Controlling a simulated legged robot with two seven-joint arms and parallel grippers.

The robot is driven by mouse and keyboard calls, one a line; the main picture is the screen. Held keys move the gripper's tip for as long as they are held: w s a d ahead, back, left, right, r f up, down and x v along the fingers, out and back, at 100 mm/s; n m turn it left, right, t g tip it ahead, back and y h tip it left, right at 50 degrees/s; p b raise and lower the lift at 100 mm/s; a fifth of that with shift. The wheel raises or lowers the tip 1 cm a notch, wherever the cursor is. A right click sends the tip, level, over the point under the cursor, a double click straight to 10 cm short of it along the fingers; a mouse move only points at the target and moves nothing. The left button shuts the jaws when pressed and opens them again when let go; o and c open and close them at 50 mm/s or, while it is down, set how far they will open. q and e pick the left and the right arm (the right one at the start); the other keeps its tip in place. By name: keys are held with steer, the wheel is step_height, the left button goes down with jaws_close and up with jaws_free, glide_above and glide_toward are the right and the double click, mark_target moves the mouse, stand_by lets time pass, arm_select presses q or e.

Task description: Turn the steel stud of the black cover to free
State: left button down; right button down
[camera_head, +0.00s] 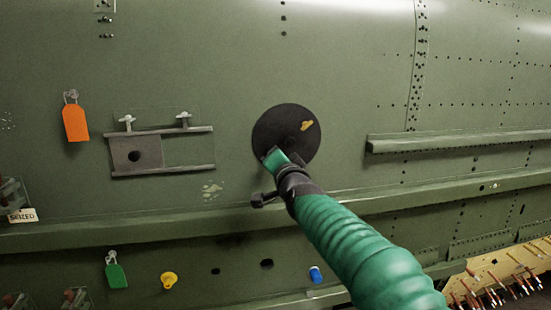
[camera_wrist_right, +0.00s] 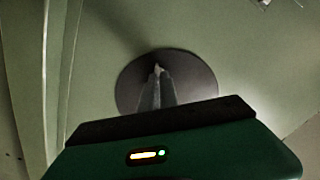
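The round black cover (camera_head: 270,128) lies flat on the green fuselage skin near the middle of the head view, with a small orange-yellow mark (camera_head: 306,126) on its upper right. It also shows in the right wrist view (camera_wrist_right: 196,80). My right gripper (camera_wrist_right: 158,72) reaches the cover's middle, its fingers close together. A small pale tip, seemingly the steel stud (camera_wrist_right: 157,67), shows between the fingertips; the fingers hide most of it. In the head view my green right arm covers the cover's lower edge. My left gripper is out of view.
Left of the cover is a grey bracket plate (camera_head: 178,134) with two wing-like studs above it. A long rail (camera_head: 460,141) juts out at right.

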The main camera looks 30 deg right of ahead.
steer(key=shift+f, duration=0.1)
steer(key=c, duration=1.6)
jaws_free()
steer(key=shift+w, duration=0.15)
steer(key=shift+a, duration=0.1)
steer(key=p+v, duration=0.7)
steer(key=v, duration=0.9)
steer(key=shift+s+p, duration=0.35)
steer(key=shift+s, duration=0.05)
steer(key=shift+a, duration=0.1)
